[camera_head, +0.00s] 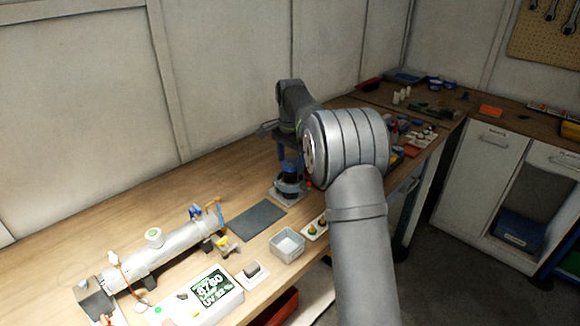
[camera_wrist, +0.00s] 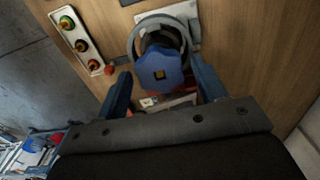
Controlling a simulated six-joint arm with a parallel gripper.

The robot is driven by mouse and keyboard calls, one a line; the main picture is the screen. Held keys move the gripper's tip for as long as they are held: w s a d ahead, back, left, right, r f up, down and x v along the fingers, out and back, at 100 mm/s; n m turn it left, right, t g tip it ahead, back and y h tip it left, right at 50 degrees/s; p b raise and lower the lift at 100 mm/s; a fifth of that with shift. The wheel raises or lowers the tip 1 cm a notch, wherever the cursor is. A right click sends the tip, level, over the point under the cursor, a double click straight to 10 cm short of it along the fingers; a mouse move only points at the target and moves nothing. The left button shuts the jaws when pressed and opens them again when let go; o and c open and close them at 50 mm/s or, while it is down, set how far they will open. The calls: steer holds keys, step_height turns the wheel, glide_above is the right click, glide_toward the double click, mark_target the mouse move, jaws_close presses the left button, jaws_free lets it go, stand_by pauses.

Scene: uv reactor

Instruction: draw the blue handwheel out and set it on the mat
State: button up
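The blue handwheel (camera_wrist: 161,72) sits on a dark round body inside a grey ring holder (camera_wrist: 137,25) in the wrist view. In the head view the holder's pale base (camera_head: 287,196) stands on the bench just beyond the mat, below my gripper. My gripper (camera_wrist: 162,69) is open, with one blue finger on each side of the handwheel. Gaps show between the fingers and the wheel, and I cannot tell their exact depth relative to it. The dark grey mat (camera_head: 257,222) lies flat and bare on the bench, left of the holder.
A clear bin (camera_head: 287,245) and a tray of capped pieces (camera_head: 309,231) stand near the bench's front edge. A silver reactor tube (camera_head: 170,249) and a display unit (camera_head: 208,292) are at left. A small red object (camera_wrist: 109,70) lies near the holder.

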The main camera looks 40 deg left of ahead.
steer(key=c, duration=0.6)
steer(key=shift+r, duration=0.15)
steer(key=shift+r, duration=1.15)
steer(key=shift+r, duration=0.1)
steer(key=shift+r, duration=0.9)
